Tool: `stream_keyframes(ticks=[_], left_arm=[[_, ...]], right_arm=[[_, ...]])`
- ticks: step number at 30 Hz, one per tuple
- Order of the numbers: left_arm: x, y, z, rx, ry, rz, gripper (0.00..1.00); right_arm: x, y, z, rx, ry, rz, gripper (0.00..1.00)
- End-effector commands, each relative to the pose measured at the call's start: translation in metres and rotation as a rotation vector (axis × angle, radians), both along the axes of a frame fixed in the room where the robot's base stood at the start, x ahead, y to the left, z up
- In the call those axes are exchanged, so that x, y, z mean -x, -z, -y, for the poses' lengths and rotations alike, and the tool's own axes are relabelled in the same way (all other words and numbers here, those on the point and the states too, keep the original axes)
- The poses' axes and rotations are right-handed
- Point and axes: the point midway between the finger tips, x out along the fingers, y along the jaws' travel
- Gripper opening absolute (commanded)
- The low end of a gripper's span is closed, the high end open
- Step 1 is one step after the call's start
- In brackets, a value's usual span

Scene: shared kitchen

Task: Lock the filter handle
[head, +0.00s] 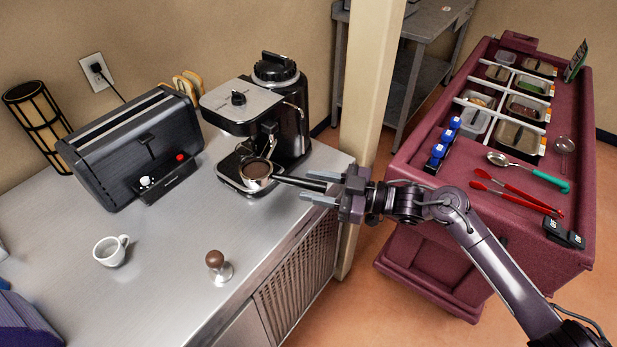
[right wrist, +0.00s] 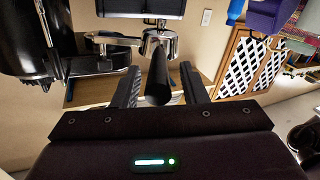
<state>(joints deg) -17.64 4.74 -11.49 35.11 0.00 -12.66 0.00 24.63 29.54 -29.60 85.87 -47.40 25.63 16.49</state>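The coffee machine (head: 240,107) stands on the steel counter. The filter handle's round basket (head: 257,170), filled with brown coffee, is at the front of the machine, above the drip tray. Its coffee surface shows from above. Its black handle (head: 290,181) points right toward my right gripper (head: 318,187). In the right wrist view the black handle (right wrist: 158,82) lies between the two fingers of the right gripper (right wrist: 160,88), with a visible gap on each side. The gripper is open around the handle's end. Whether the basket is seated in the machine is unclear. My left gripper is out of view.
A tamper (head: 217,266) and a white cup (head: 110,251) stand on the counter (head: 165,275). A black toaster (head: 140,150) is left of the machine. A pillar (head: 368,90) rises behind the gripper. A maroon cart (head: 440,220) with food pans and utensils stands right, under my arm.

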Motion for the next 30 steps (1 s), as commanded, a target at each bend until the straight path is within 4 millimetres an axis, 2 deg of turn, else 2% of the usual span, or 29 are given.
stream_keyframes(ticks=[5,9,14,23,30], left_arm=[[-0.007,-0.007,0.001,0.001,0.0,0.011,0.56],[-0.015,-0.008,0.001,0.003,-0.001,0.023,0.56],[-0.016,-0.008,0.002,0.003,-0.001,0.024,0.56],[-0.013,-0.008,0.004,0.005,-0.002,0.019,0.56],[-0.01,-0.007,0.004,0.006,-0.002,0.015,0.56]], right_arm=[[-0.004,-0.001,-0.016,0.001,0.0,0.001,0.39],[-0.005,0.001,-0.018,0.002,0.0,0.0,0.39],[-0.005,0.001,-0.018,0.002,0.001,0.001,0.39],[-0.005,0.001,-0.018,0.002,0.001,0.001,0.0],[-0.005,0.001,-0.018,0.002,0.002,0.001,0.0]])
